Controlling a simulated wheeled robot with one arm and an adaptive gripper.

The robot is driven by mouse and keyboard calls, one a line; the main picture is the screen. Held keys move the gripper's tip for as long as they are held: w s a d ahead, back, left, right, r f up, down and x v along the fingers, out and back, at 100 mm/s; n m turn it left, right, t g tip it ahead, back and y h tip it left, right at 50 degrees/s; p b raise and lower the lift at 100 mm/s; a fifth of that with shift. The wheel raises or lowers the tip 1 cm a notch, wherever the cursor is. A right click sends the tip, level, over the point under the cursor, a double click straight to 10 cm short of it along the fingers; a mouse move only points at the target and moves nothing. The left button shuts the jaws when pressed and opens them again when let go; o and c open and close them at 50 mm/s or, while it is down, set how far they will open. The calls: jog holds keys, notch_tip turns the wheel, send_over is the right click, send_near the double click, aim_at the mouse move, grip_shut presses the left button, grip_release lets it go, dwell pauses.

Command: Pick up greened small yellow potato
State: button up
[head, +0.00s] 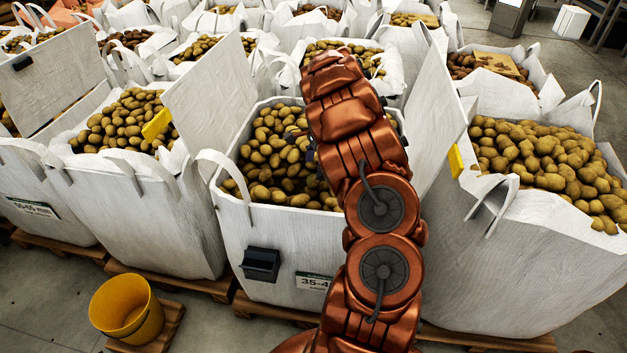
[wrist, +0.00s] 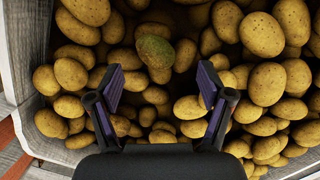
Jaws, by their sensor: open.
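The greened small yellow potato (wrist: 154,51) lies on top of the heap in the wrist view, with a green patch over much of its skin. Yellow potatoes surround it. My gripper (wrist: 160,82) is open and empty, its two purple-padded fingers apart, and in the wrist picture the greened potato shows beyond the fingertips, between them. In the head view my arm reaches over the middle white bag (head: 290,245) of potatoes. There the arm hides part of the heap and most of my gripper, and I cannot pick out the greened potato.
White bags of potatoes stand close on both sides, such as the right bag (head: 480,265) and left bag (head: 150,230). Upright white panels (head: 212,95) rise beside the middle bag.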

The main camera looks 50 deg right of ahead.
aim_at(313, 176)
jog(key=shift+a+f+p, duration=0.25)
jog(key=shift+f+p, duration=0.05)
jog(key=shift+f, duration=0.8)
jog(key=shift+a+f+p, duration=0.2)
jog(key=shift+f+p, duration=0.05)
jog(key=shift+f, duration=0.85)
jog(key=shift+c, duration=0.4)
jog(key=c, duration=1.1)
jog(key=shift+c, duration=0.2)
notch_tip(313, 176, up, 17)
jog(key=shift+f+b, duration=0.1)
jog(key=shift+b, duration=1.1)
jog(key=shift+r, duration=0.6)
